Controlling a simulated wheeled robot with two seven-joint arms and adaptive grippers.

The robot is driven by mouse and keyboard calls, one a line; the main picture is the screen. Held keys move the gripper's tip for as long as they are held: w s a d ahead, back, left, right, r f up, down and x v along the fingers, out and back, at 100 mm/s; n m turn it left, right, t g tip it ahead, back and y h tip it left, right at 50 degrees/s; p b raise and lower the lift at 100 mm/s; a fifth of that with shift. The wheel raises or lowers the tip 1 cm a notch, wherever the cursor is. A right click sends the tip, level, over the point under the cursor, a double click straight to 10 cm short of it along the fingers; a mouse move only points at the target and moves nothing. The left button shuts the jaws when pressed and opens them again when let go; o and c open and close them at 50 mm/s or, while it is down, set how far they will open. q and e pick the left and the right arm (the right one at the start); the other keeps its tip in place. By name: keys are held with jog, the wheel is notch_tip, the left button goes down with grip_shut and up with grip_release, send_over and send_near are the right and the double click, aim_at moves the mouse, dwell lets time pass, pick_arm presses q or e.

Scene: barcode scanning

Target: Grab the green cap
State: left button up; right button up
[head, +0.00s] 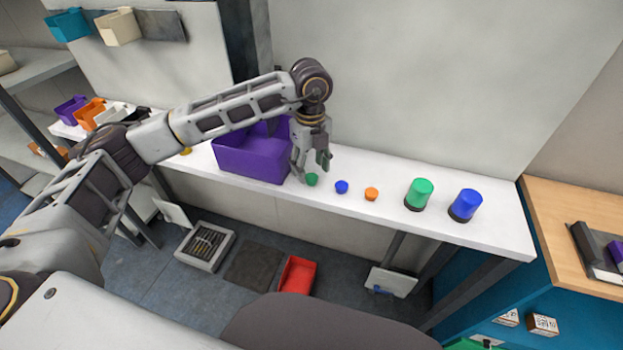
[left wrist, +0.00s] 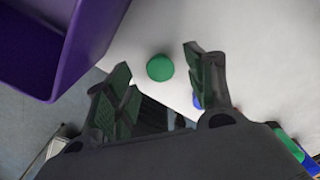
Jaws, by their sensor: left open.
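The small round green cap (head: 312,180) lies on the white table, just right of the purple bin's front corner. My left gripper (head: 311,165) is above it, fingers pointing down. In the left wrist view the green cap (left wrist: 160,67) shows beyond the open fingers (left wrist: 155,85), between them in the picture, with nothing held. I cannot tell the exact height of the fingertips over the cap. My right gripper is not in view.
The purple bin (head: 250,163) stands close to the left of the gripper. A blue cap (head: 341,187), an orange cap (head: 371,194), a green cylinder (head: 419,193) and a blue cylinder (head: 466,204) stand rightward along the white table (head: 500,236). A wall rises behind.

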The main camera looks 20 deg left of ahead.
aim_at(311, 180)
pick_arm(q)
notch_tip(311, 180, down, 2)
jog(key=shift+f, duration=0.45)
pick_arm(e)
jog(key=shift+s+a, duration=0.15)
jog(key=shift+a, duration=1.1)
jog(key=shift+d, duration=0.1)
pick_arm(q)
jog(key=shift+c, duration=0.8)
jog(key=c, duration=0.7)
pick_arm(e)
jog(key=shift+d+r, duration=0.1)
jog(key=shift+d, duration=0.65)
